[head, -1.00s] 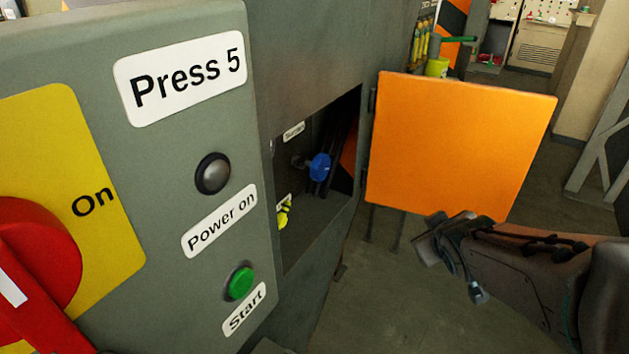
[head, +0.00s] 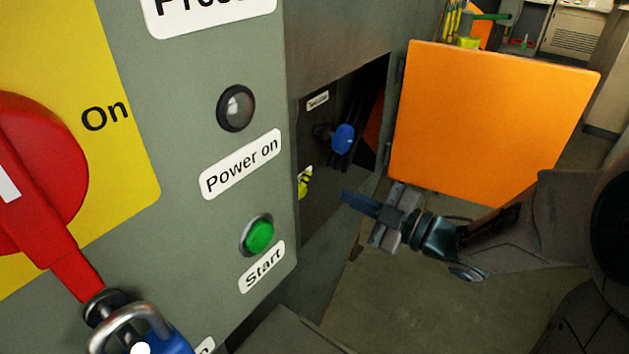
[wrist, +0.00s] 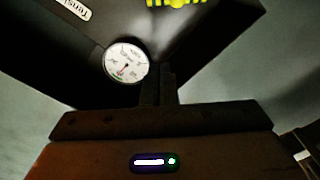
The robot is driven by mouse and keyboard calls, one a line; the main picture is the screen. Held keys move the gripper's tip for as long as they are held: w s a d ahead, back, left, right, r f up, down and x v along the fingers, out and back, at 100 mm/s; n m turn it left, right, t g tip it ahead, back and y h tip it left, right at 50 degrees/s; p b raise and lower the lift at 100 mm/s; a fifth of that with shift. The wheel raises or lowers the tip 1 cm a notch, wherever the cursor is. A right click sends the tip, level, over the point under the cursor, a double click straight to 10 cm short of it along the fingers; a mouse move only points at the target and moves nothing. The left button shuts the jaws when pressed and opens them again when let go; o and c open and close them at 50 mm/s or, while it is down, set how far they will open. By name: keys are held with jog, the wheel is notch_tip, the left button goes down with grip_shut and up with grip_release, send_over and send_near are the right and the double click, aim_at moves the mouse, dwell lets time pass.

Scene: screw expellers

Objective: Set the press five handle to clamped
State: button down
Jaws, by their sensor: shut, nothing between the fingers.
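The Press 5 cabinet has a dark open recess with a blue knob-like handle (head: 343,138) in it and a small white label above. A yellow part (head: 304,183) sits lower at the recess's left edge, partly hidden. I cannot tell which is the clamp handle. My gripper (head: 350,199) is shut and empty, in front of the recess's lower right, below the blue handle and apart from it. In the wrist view, the shut fingers (wrist: 160,75) point toward the dark recess. A round white gauge (wrist: 125,62) and a cut-off yellow part (wrist: 176,3) show there.
An open orange door (head: 490,125) stands right of the recess, just above my wrist. The panel holds a red switch (head: 40,180) at On, a dark power lamp (head: 236,108), a green start button (head: 258,235) and a blue padlock (head: 165,335). Floor below is clear.

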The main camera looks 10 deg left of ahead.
jog(key=shift+w, duration=0.1)
jog(key=w+a+f, duration=0.2)
jog(key=w+a, duration=0.4)
jog(key=a, duration=0.3)
jog(key=shift+w+f, duration=0.3)
jog(key=shift+a, duration=0.2)
dwell(0.3)
